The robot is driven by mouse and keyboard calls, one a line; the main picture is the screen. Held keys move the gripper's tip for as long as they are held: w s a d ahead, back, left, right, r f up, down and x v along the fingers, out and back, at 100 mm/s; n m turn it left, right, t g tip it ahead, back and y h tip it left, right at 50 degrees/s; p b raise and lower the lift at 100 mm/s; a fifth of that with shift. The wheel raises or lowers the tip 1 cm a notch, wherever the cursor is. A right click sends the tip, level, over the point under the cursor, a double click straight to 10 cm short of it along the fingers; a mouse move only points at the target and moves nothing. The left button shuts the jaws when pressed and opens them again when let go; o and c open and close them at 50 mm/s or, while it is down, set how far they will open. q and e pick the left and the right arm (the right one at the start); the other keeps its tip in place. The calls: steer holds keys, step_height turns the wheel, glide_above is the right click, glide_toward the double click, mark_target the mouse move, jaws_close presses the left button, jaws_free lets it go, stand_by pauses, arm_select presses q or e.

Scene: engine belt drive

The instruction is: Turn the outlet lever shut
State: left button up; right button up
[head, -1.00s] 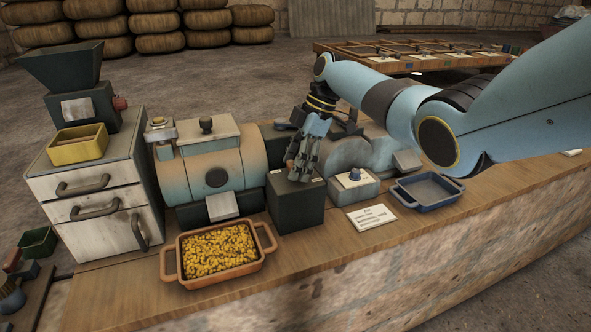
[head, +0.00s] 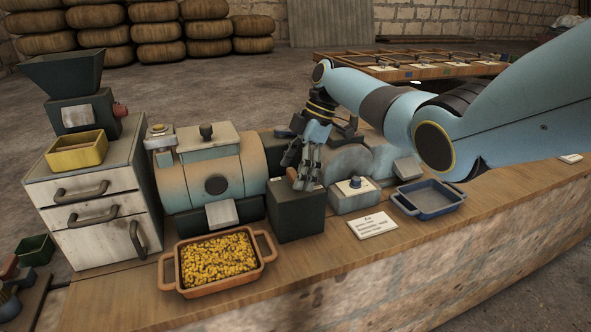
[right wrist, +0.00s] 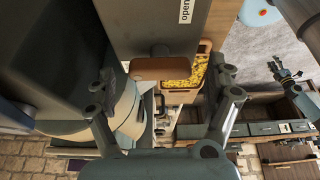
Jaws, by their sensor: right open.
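The lever's orange-brown handle (right wrist: 160,68) shows in the right wrist view, against the dark box that carries an "open" label (right wrist: 186,10). My right gripper (right wrist: 165,84) is open, with one finger on each side of the handle and visible gaps between. In the head view the right gripper (head: 303,183) is at the top of the dark box (head: 297,218), and its fingers largely hide the lever. A small dark gripper, seemingly my left one (right wrist: 284,71), shows at the right of the wrist view. Its jaws are too small to judge.
An orange tray of yellow pieces (head: 268,272) stands at the box's front left. The tank (head: 190,180) is left of the box. A switch box (head: 350,202), white card (head: 388,228) and empty blue tray (head: 452,211) are to the right. The front bench edge is clear.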

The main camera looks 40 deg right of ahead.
steer(key=v, duration=1.2)
stand_by(0.3)
